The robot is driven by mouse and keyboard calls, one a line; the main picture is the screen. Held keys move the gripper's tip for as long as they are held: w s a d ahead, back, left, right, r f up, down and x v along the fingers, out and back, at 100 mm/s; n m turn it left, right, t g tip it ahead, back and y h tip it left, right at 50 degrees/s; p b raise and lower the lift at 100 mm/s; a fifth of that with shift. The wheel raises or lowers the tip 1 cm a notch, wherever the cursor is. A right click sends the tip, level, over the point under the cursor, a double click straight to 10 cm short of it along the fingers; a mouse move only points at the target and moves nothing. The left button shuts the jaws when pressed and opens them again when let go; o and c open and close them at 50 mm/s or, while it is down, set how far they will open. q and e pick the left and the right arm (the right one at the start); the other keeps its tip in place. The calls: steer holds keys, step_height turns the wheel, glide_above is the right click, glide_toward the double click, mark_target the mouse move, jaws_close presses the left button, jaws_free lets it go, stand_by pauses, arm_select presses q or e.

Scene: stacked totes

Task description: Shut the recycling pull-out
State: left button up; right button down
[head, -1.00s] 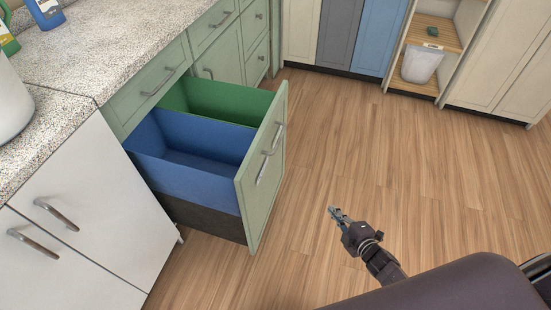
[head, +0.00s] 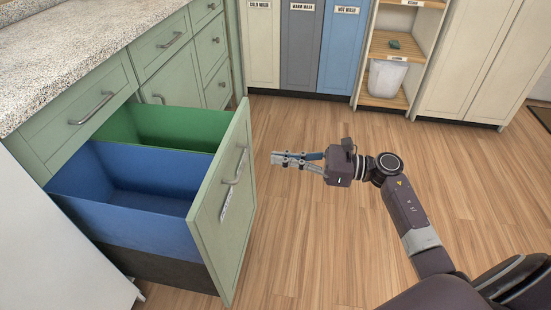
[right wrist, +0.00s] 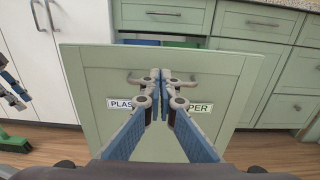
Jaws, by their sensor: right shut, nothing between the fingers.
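The recycling pull-out (head: 222,215) stands open from the green cabinet, with a pale green front panel. Behind the panel are a blue bin (head: 145,195) and a green bin (head: 165,128). The panel carries a bar handle (head: 236,167) and a label. In the right wrist view the front panel (right wrist: 215,80) fills the middle, with labels partly hidden by the fingers. My right gripper (head: 274,159) is shut and empty, to the right of the panel in the head view and pointing at it. It also shows in the right wrist view (right wrist: 160,75). My left gripper is not in the head view.
A speckled counter (head: 80,45) runs above the green drawers at left. Laundry sorting panels (head: 298,50) and a shelf with a white bin (head: 386,78) stand at the back. The wood floor (head: 310,235) right of the pull-out is clear. A green brush (right wrist: 14,143) shows at the left in the right wrist view.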

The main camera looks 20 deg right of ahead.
mark_target(227, 152)
steer(key=x, duration=1.1)
steer(key=shift+w+a, duration=0.1)
steer(key=shift+w, duration=0.05)
